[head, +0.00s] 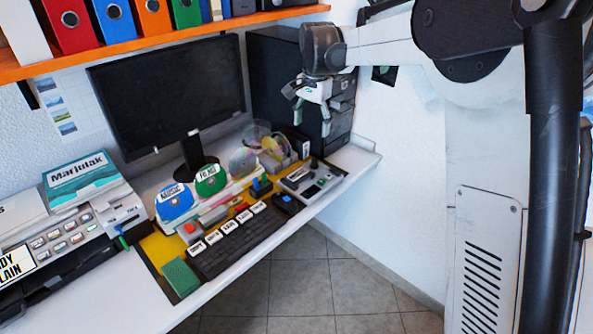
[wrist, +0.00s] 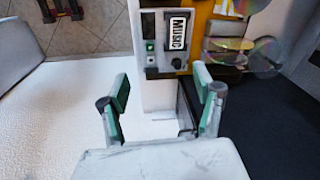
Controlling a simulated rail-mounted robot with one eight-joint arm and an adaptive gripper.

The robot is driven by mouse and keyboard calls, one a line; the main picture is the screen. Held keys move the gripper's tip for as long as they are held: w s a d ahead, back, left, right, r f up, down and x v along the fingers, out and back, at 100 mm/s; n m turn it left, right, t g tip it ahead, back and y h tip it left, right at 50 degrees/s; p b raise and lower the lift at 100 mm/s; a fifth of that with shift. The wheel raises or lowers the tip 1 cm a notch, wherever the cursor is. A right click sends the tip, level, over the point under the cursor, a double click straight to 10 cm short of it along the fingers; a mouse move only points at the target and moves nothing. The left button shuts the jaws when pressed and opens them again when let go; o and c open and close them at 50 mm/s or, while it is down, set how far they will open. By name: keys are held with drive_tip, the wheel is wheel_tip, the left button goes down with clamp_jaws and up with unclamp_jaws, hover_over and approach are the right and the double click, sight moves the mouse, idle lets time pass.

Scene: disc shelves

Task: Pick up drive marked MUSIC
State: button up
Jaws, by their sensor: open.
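The drive marked MUSIC (wrist: 177,33) is a small dark piece with a white label. In the wrist view it lies on a grey box with a knob and a green button, at the top, beyond my fingertips. In the head view it appears as a small pale label (head: 299,174) on the box at the desk's right end, too small to read. My gripper (head: 312,112) is open and empty, above and behind that box, in front of the dark computer tower. In the wrist view my gripper (wrist: 162,86) shows two spread green-padded fingers with nothing between them.
A blue disc labelled MUSIC (head: 175,203) and a green disc (head: 210,181) stand behind the keyboard (head: 243,243), which bears several white labels. Clear discs (head: 244,160) stand near the tower (head: 275,78). The monitor (head: 165,92) is left; an orange shelf (head: 150,43) hangs above.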

drive_tip(key=m+g, duration=0.1)
drive_tip(key=m, duration=0.1)
hover_over(298, 174)
wheel_tip(298, 174, down, 9)
drive_tip(key=f, duration=0.2)
drive_tip(key=f+b, duration=0.1)
drive_tip(key=f, duration=0.4)
drive_tip(key=shift+w+a+f, duration=0.15)
drive_tip(key=shift+w+f, duration=0.1)
drive_tip(key=shift+f, duration=0.15)
drive_tip(key=shift+s+f+b, duration=0.15)
drive_tip(key=shift+f+b, duration=0.45)
drive_tip(key=shift+f, duration=2.3)
drive_tip(key=c, duration=1.3)
